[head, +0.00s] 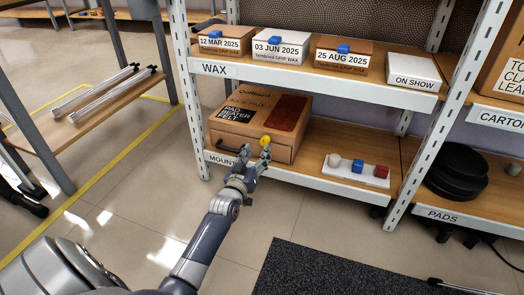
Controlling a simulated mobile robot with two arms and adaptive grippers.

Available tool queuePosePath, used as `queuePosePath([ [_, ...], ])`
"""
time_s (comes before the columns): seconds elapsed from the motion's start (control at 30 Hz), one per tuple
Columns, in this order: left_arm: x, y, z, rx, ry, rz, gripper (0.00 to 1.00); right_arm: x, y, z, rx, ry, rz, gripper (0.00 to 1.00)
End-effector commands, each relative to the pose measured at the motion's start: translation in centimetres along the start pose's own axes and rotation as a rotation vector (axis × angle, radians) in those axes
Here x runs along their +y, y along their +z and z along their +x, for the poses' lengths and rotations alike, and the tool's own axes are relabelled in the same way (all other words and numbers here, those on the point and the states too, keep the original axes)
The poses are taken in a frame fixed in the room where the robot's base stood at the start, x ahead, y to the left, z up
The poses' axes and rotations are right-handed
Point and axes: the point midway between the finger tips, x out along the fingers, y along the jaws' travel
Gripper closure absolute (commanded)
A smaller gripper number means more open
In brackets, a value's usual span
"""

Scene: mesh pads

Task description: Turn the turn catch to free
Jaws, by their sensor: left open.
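A brown case (243,108) with dark label panels lies on the lower shelf, above the partly covered MOUNT label. A small yellow knob (265,140), which looks like the turn catch, shows at the case's front face. My left gripper (255,153) is open in front of the case, with one fingertip just below the knob in the picture. I cannot tell whether it touches the knob. The catch's exact turn position is too small to read. A dark handle (227,149) shows on the case front left of the gripper. My right gripper is not in view.
A white tray (340,174) with white, blue and red blocks sits right of the case. Dated wax boxes (282,47) stand on the shelf above. A perforated metal post (186,85) rises left of the case. Black pads (456,170) lie at right.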

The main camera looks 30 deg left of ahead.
Motion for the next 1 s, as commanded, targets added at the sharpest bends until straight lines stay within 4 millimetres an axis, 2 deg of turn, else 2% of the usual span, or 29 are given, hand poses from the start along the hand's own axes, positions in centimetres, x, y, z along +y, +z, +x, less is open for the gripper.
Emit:
queuePosePath([
  [0.03,-0.1,0.5,1.0,0.004,0.0,-0.001,0.52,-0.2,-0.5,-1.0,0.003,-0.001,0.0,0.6],
  [0.1,-0.1,0.4,2.2,0.004,0.0,-0.001,0.52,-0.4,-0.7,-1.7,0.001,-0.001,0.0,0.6],
  [0.3,-0.1,0.3,4.5,0.001,0.0,0.001,0.52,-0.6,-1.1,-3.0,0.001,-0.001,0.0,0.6],
  [0.5,0.0,0.1,5.4,0.0,0.0,0.001,0.52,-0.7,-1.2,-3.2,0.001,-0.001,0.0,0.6],
  [0.77,0.0,0.0,5.4,0.0,0.0,0.001,0.52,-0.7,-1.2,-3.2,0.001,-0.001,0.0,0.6],
  [0.93,0.0,0.0,5.4,0.0,0.0,0.001,0.91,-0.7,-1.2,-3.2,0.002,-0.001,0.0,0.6],
  [0.97,0.0,0.0,5.4,0.0,0.0,0.001,0.97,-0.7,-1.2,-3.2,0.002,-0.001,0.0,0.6],
  [1.0,0.0,0.0,5.4,0.0,0.0,0.001,0.97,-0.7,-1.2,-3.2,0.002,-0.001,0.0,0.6],
])
